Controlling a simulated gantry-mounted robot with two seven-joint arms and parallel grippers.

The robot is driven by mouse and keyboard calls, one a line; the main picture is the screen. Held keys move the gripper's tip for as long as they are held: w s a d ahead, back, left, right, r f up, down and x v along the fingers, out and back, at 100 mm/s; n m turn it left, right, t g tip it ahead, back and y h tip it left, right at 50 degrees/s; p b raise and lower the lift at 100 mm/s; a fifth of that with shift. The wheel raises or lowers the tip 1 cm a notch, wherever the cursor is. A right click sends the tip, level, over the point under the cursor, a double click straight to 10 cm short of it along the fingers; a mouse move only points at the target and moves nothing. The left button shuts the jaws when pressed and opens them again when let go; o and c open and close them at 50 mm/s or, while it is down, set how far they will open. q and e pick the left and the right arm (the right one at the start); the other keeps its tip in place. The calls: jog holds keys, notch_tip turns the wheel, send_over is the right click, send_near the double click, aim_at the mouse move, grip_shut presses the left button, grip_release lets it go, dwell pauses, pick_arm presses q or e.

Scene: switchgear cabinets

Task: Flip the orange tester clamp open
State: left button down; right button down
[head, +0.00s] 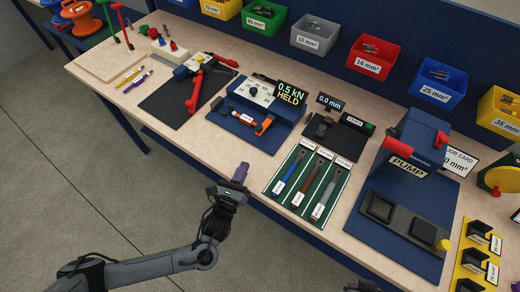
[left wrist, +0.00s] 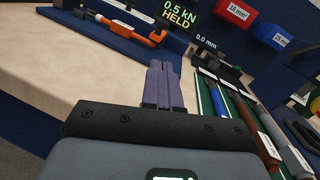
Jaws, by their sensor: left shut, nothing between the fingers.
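The orange clamp also shows at the upper left of the left wrist view (left wrist: 158,35). My left gripper (head: 241,172) is at the bench's front edge, below and apart from the clamp. Its purple fingers (left wrist: 164,84) are together with nothing between them. I cannot tell from these views whether the clamp is latched.
A green mat (head: 333,210) with several cable pieces lies to the right of the tester. A blue pump (head: 412,140) with red handles stands further right. A red-handled tool (head: 195,92) on a dark mat is to the left. Coloured bins line the back.

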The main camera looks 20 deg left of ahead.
aim_at(259, 132)
pick_arm(q)
jog(key=shift+w+a, duration=0.15)
jog(key=shift+w, duration=0.25)
jog(key=shift+w+r, duration=0.2)
jog(key=shift+w, duration=0.1)
jog(key=shift+w+b, duration=0.3)
jog(key=w, duration=0.5)
jog(key=w+b, duration=0.1)
jog(key=w, duration=0.2)
jog(key=shift+d+r, duration=0.35)
jog(key=shift+r, duration=0.05)
jog(key=shift+w, duration=0.55)
jog(key=shift+r, duration=0.15)
